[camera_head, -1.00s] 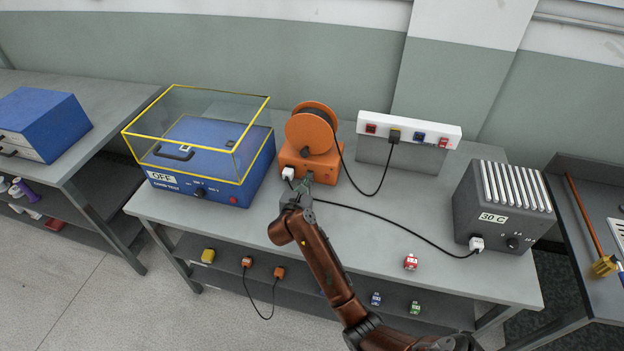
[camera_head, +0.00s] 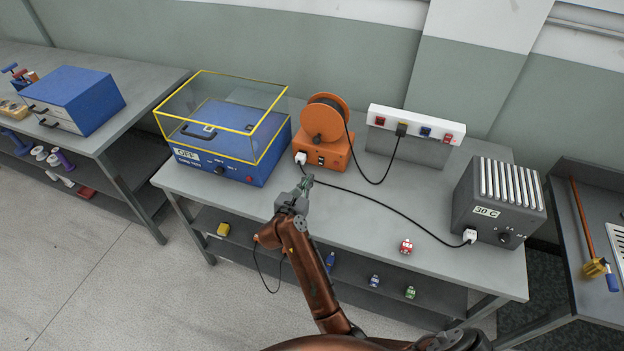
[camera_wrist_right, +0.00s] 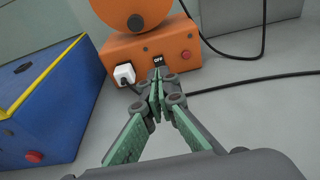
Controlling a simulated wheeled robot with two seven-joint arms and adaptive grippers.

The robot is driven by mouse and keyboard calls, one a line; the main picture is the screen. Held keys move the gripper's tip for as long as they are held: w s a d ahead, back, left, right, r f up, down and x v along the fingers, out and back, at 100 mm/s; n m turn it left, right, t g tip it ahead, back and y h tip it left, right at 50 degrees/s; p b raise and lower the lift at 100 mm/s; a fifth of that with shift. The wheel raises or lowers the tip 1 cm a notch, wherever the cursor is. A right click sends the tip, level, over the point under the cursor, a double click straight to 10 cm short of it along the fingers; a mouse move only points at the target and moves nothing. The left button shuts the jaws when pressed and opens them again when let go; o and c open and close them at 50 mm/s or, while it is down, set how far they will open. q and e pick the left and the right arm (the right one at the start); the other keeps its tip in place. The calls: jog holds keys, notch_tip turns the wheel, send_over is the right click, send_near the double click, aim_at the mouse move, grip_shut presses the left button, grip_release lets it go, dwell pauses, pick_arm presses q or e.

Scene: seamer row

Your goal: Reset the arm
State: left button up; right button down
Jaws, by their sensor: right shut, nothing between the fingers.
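My right gripper (camera_head: 306,184) is shut and empty. It hangs over the front part of the grey table (camera_head: 230,200), in front of the orange cable reel (camera_head: 322,150). In the right wrist view its fingertips (camera_wrist_right: 157,82) meet just below the OFF switch on the reel's orange base (camera_wrist_right: 176,60); I cannot tell there whether they touch it, but in the head view they look apart from it. A white plug (camera_wrist_right: 124,74) sits in the base left of the switch. My left gripper is not in view.
A blue machine (camera_head: 225,150) with a clear yellow-edged cover stands left of the reel. A white socket strip (camera_head: 415,124) is behind, and a grey heater (camera_head: 500,205) is at right. A black cable crosses the table. A small red block (camera_head: 406,246) lies near the front edge.

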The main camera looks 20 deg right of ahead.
jog(key=shift+w+a, duration=0.1)
jog(key=shift+a, duration=0.15)
